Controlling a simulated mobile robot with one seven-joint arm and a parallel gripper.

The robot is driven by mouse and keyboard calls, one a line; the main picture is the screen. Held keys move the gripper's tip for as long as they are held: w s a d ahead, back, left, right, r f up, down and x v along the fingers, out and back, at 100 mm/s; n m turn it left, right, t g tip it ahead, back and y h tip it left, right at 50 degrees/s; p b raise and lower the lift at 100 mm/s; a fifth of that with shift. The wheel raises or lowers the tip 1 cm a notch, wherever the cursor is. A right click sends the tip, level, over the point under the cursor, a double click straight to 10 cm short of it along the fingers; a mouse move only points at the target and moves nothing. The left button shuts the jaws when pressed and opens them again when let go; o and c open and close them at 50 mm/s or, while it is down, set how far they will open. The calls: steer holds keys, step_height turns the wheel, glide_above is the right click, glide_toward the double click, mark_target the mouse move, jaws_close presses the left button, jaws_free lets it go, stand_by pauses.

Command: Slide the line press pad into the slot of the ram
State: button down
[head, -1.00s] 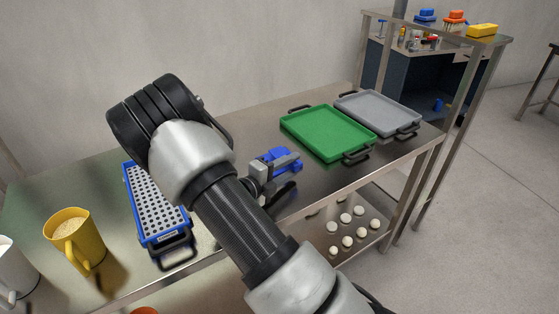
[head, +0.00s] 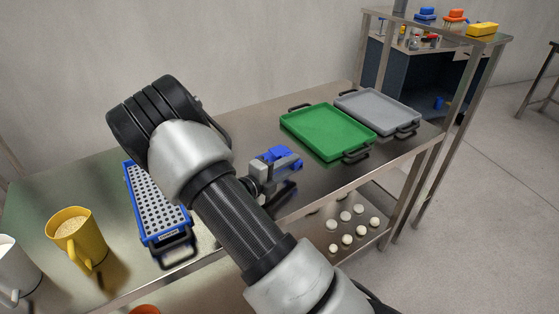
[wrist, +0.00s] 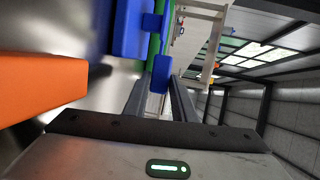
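My gripper (head: 264,178) shows just right of my forearm, above the table. It is shut on a blue piece, which I take to be the line press pad (head: 280,156). In the wrist view the blue pad (wrist: 160,75) sits between the tips of the two dark fingers, and a larger blue part (wrist: 130,28) lies beyond the left finger. My forearm hides part of the gripper in the head view. I cannot make out the ram or its slot in either view.
A green tray (head: 308,132) and a grey tray (head: 371,107) lie right of my gripper. A blue-framed perforated tray (head: 139,192) and a yellow jug (head: 71,226) are at left. An orange block (wrist: 38,85) fills the wrist view's left side. The table has bare metal between.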

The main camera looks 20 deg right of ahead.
steer(key=shift+r+p, duration=2.5)
steer(key=shift+r, duration=0.05)
